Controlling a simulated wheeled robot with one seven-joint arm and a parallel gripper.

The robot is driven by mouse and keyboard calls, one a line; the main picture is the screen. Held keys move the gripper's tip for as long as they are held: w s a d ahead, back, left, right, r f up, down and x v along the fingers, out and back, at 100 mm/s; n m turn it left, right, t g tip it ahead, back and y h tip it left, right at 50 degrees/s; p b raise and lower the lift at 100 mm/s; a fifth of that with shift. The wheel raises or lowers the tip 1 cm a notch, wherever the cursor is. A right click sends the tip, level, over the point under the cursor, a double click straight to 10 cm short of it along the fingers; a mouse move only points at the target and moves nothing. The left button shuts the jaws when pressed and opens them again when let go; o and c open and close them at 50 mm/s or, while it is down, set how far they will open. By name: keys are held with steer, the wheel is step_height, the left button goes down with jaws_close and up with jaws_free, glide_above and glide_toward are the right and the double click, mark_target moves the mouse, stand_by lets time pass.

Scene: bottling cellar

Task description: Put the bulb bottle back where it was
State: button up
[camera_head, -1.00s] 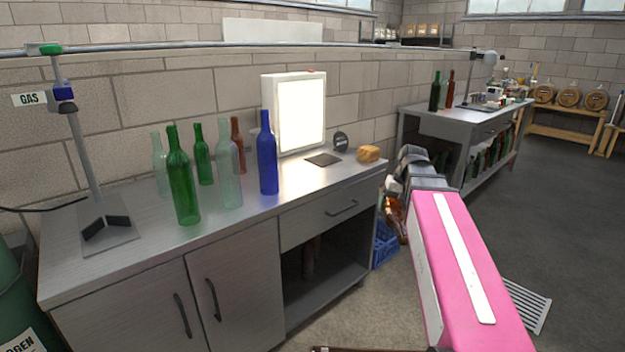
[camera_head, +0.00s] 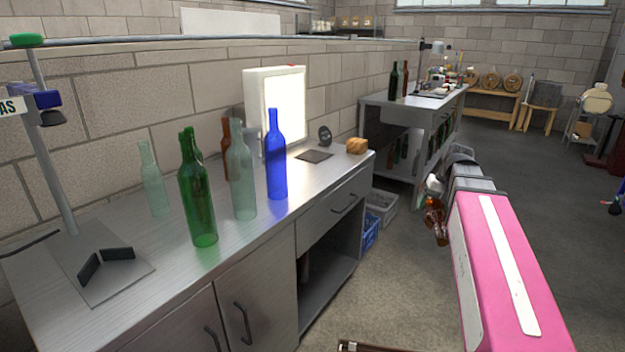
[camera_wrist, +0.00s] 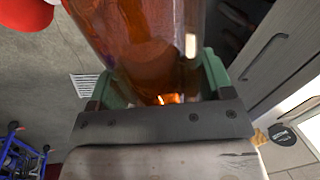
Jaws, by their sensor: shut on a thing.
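My gripper (camera_head: 436,192) is shut on an amber glass bottle (camera_head: 437,222), which I take to be the bulb bottle. It hangs over the floor to the right of the steel bench, partly hidden by my wrist. In the wrist view the amber glass (camera_wrist: 145,40) fills the space between the green fingers of my gripper (camera_wrist: 162,85). Its upper and far parts run out of that view, so its full shape and tilt cannot be told.
The near bench (camera_head: 125,285) bears green, clear, blue and brown bottles, with a blue bottle (camera_head: 276,155) near its front edge. A lit panel (camera_head: 275,105) stands behind. Crates (camera_head: 370,230) stand on the floor. A second bench (camera_head: 405,108) stands beyond.

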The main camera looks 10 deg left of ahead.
steer(key=w+a+r+m+g+y, duration=0.1)
steer(key=w+a+r+m+y, duration=0.1)
steer(key=w+a+r+m, duration=0.35)
steer(key=w+a+r+m+y, duration=0.2)
steer(key=a+r+m, duration=0.1)
steer(key=a, duration=0.6)
steer(key=w+a+r+m+g+y, duration=0.1)
steer(key=w+a+r+m+y, duration=0.1)
steer(key=w+a+r+m, duration=0.45)
steer(key=a+r+m+t+y, duration=0.85)
steer(key=a+r, duration=1.05)
steer(key=a, duration=0.4)
step_height(320, 180, down, 24)
steer(key=n, duration=0.1)
steer(key=shift+a+r, duration=0.15)
steer(key=shift+r, duration=0.1)
steer(key=shift+h, duration=0.25)
steer(key=o, duration=1.4)
steer(key=shift+f, duration=0.1)
steer(key=shift+o, duration=0.2)
